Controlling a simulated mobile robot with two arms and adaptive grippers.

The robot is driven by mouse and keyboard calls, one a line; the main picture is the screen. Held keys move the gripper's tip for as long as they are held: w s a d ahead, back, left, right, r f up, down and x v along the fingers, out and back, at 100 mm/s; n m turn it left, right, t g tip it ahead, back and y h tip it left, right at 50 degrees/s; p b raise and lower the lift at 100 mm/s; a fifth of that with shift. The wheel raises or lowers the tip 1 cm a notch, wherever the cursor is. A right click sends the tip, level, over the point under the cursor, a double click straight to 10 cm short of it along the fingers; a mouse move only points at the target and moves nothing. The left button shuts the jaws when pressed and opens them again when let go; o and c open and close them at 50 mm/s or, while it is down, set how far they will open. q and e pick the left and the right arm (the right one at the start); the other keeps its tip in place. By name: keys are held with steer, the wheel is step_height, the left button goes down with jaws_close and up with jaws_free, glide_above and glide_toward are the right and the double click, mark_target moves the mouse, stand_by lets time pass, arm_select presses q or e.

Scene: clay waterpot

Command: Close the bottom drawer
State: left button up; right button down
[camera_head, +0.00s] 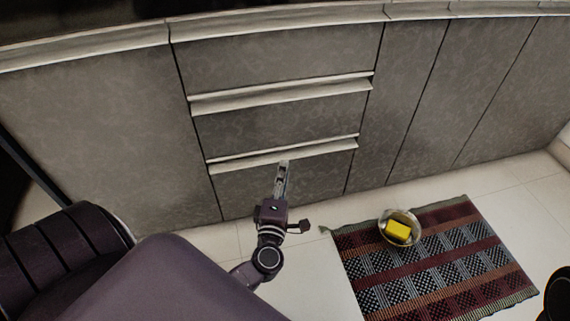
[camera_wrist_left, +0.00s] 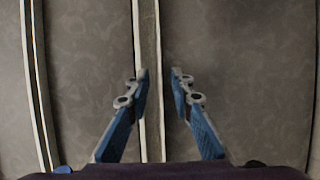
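The bottom drawer (camera_head: 318,185) is the lowest grey front in the stack of drawers, under a pale lip (camera_head: 320,152). Its front looks flush, or nearly flush, with the cabinet around it; I see no clear gap. My left gripper (camera_head: 284,166) is in front of this drawer, its tips near the lip at the drawer's top edge. In the left wrist view, the gripper (camera_wrist_left: 160,75) has its two blue-padded fingers apart with nothing between them. Pale strips run past between the fingertips, with grey fronts on both sides. Contact cannot be told. My right gripper is not in view.
The middle drawer (camera_head: 225,134) and top drawer (camera_head: 270,58) sit above and look shut. Cabinet doors (camera_head: 405,100) stand to the right. On the floor, a patterned rug (camera_head: 455,270) bears a bowl (camera_head: 386,239) with a yellow block (camera_head: 398,231). Pale floor (camera_head: 315,265) lies bare beside the rug.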

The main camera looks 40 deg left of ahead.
arm_select(q)
steer(key=v, duration=0.8)
steer(key=shift+r, duration=0.15)
